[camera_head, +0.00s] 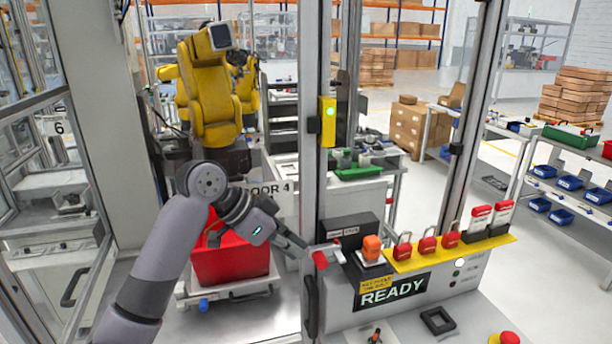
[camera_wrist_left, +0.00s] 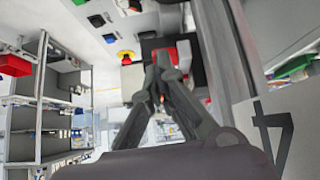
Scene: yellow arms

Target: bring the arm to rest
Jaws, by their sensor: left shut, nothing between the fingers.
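My left arm (camera_head: 165,245) comes in from the lower left and bends at the elbow. My left gripper (camera_head: 304,244) points right, beside the upright door post, close to a small red part (camera_head: 319,260) on the station's left end. I cannot tell whether it touches that part. In the left wrist view the dark fingers (camera_wrist_left: 165,68) converge, shut, with nothing held. A red thing shows just beyond their tips. My right gripper is not in view.
The metal post (camera_head: 314,180) stands right at the gripper. A red bin (camera_head: 231,259) is behind the forearm. Red padlocks (camera_head: 427,240) line a yellow shelf above a READY sign (camera_head: 392,290). A yellow robot arm (camera_head: 211,95) stands behind.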

